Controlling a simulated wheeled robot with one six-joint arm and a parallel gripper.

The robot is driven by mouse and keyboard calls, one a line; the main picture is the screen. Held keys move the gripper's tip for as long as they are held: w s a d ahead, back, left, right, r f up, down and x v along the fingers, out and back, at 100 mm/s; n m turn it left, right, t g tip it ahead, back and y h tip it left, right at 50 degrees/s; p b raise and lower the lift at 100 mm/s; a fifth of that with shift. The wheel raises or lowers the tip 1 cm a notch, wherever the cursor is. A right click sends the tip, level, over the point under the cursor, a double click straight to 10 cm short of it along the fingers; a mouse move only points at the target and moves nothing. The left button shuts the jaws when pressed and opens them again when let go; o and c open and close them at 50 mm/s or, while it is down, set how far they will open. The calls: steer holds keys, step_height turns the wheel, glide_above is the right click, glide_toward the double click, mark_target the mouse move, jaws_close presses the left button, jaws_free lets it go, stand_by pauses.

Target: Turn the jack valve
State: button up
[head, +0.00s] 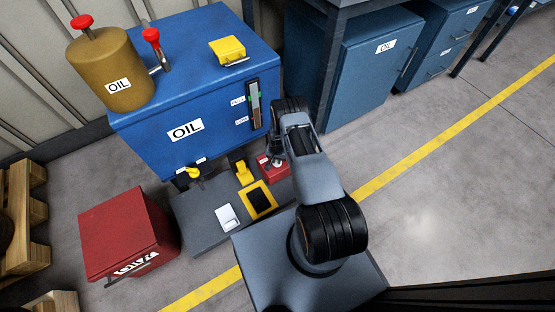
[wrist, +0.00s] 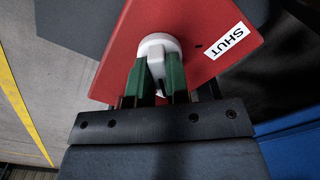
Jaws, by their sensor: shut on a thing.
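The jack valve shows in the wrist view as a round white knob with a bar across it (wrist: 157,43), mounted on a red block (wrist: 200,30) with a white label reading SHUT. My gripper (wrist: 160,72) has its two green fingers shut on the knob's bar, one on each side. A small dark mark sits on the red face beside the knob. In the head view the red block (head: 265,164) is small and partly hidden by my arm, and the knob cannot be made out there.
A blue OIL tank (head: 190,90) stands behind the block, with a brass OIL can (head: 110,72) on top. A yellow-framed pedal (head: 260,200) and a white item (head: 227,217) lie left of the block. A red crate (head: 128,232) stands left. The floor at right is clear.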

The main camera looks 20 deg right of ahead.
jaws_close()
steer(key=n+b, duration=0.2)
steer(key=n, duration=0.1)
steer(key=shift+f, duration=0.1)
steer(key=n+b, duration=0.2)
steer(key=n, duration=0.3)
steer(key=shift+n+b, duration=0.3)
steer(key=shift+b, duration=0.1)
steer(key=n+b, duration=0.1)
steer(key=n, duration=0.3)
steer(key=shift+b, duration=0.3)
steer(key=shift+a+n+b, duration=0.1)
steer(key=shift+n+b, duration=0.45)
steer(key=shift+n, duration=2.05)
